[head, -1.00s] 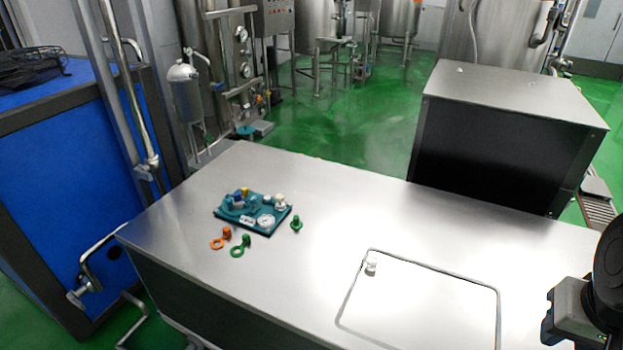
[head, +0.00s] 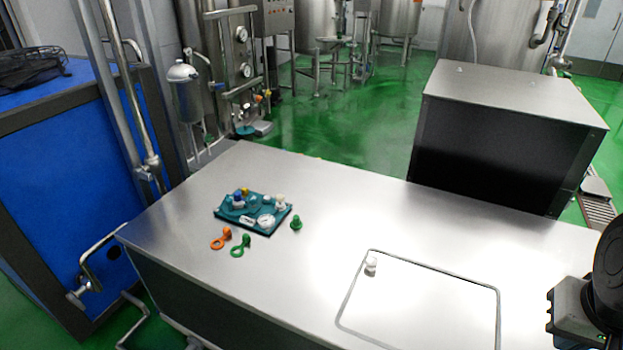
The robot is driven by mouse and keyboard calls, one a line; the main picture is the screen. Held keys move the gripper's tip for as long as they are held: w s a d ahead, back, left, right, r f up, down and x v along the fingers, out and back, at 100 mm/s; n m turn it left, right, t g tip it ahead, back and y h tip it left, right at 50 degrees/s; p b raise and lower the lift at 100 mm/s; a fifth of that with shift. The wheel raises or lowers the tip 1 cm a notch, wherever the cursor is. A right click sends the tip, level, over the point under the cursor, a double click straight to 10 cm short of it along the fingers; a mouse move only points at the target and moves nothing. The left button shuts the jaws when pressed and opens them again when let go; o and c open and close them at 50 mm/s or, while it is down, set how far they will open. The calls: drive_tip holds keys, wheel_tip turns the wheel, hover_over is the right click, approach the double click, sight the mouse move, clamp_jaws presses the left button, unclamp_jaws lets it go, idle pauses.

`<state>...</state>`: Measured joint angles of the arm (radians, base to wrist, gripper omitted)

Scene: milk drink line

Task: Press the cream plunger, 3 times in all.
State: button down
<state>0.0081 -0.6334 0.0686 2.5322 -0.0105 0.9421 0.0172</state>
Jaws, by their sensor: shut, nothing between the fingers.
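A teal panel (head: 228,217) lies on the steel table. On it stand a cream plunger (head: 281,201) near the right corner, a blue knob (head: 238,197), a yellow knob (head: 245,191) and a round white dial (head: 265,221). The cream plunger stands upright with nothing touching it; how far it is pressed is too small to tell. A grey and black part of my arm shows at the right edge, far from the panel. My gripper's fingers are not in view.
A green peg (head: 296,223) stands right of the panel. An orange ring piece (head: 221,239) and a green ring piece (head: 241,246) lie in front. A white knob (head: 371,265) stands at the corner of an outlined area. The steel table (head: 330,210) is clear between.

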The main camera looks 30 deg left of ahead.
drive_tip(key=shift+w, duration=0.1)
idle(0.8)
